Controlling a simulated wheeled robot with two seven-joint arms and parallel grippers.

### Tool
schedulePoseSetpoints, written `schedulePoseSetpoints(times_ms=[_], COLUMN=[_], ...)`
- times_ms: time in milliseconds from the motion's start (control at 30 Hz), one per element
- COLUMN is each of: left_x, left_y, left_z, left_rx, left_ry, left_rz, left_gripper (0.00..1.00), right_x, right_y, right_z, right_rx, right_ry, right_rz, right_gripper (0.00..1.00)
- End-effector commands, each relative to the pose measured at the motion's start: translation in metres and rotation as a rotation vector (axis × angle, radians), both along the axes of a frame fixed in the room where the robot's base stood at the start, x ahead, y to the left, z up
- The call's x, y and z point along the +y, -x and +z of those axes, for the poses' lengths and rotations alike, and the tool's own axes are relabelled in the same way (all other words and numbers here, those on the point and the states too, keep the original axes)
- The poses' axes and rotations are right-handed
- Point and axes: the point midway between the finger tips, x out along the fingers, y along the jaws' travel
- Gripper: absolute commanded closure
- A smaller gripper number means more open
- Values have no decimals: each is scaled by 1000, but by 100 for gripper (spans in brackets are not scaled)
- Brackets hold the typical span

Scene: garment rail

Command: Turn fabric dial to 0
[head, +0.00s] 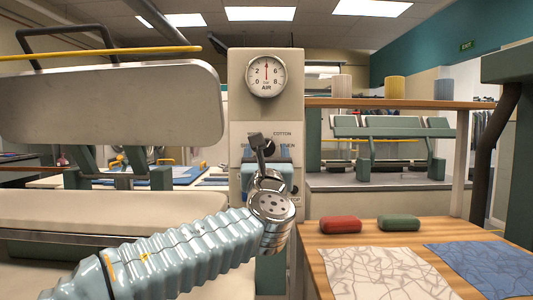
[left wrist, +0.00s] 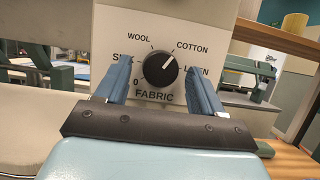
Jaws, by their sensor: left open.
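The fabric dial (left wrist: 160,68) is a round black knob on a cream panel (left wrist: 112,30) in the left wrist view. Labels around it read 0, silk, wool, cotton and linen. Its white pointer line is turned to the upper right, toward cotton. My left gripper (left wrist: 160,80) is open, with one blue finger on each side of the dial and gaps between fingers and knob. In the head view the dial (head: 269,147) is partly covered by my left gripper (head: 266,160), which is in front of the panel. The right gripper is in neither view.
An air gauge (head: 266,75) sits above the dial on the same column. A padded press (head: 120,105) stands at the left. At the right, a wooden table (head: 310,270) holds a red block (head: 340,224), a green block (head: 399,222) and two cloths.

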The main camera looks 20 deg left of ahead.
Motion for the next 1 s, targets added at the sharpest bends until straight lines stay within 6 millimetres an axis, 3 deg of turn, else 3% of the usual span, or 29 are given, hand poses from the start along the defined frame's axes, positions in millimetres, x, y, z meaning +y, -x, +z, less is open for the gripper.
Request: schedulePoseSetpoints(times_ms=[67,433,767,1000], left_x=[0,0,-1,-3], left_y=[0,0,0,-1], left_z=[0,0,-1,-2], left_rx=[0,0,-12,-53], left_ry=[0,0,45,185], left_rz=[0,0,1,1], left_gripper=[32,87,88,88], right_x=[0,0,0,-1], right_y=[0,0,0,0], right_z=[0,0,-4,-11], right_rx=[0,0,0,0], right_ry=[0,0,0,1], right_rz=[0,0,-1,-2], right_gripper=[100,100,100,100])
